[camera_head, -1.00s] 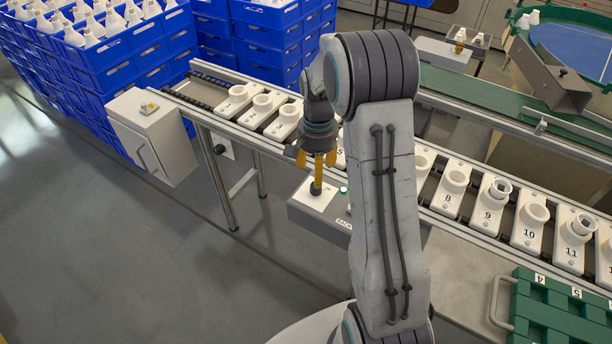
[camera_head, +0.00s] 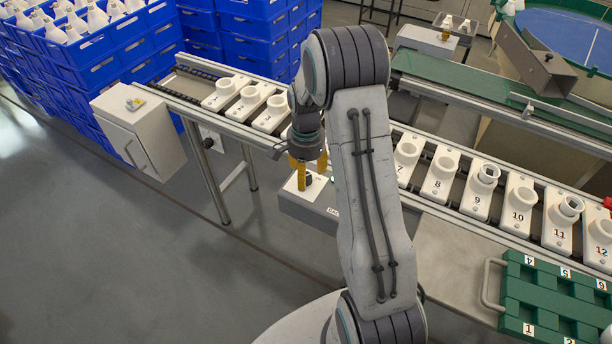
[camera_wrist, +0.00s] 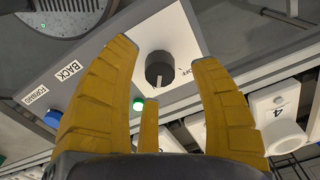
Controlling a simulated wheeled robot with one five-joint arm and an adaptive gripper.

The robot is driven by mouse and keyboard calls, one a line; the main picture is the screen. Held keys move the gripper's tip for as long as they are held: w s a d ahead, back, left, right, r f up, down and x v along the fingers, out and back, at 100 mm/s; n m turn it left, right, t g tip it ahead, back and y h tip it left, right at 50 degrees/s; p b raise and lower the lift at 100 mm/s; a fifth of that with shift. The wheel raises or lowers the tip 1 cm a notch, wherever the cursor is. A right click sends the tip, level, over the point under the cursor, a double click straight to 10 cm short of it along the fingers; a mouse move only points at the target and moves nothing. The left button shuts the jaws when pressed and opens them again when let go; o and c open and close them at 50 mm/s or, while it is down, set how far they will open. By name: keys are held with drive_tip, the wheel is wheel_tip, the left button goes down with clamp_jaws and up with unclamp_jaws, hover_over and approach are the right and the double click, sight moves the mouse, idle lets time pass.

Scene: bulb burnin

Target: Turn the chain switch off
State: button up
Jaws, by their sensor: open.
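The chain switch is a round black knob (camera_wrist: 159,70) on a white plate (camera_wrist: 185,30), with a partly hidden "OFF" label beside it in the wrist view. A pale pointer mark shows on the knob's edge nearest my gripper. The knob (camera_head: 308,180) is partly hidden behind a finger in the head view. My gripper (camera_wrist: 165,52) has its yellow fingers spread wide, with the knob in the gap between them. No finger clearly touches the knob. My gripper (camera_head: 311,173) also shows low over the plate in the head view.
A green-lit button (camera_wrist: 138,104) and a blue button (camera_wrist: 53,118) sit on the same control box, near "BACK" and "FORWARD" labels. The conveyor with numbered white holders (camera_head: 437,176) runs behind. A grey cabinet (camera_head: 140,135) stands left. A green tray (camera_head: 548,300) lies at right.

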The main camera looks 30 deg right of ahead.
drive_tip(key=shift+f, duration=0.9)
drive_tip(key=shift+o, duration=0.2)
clamp_jaws()
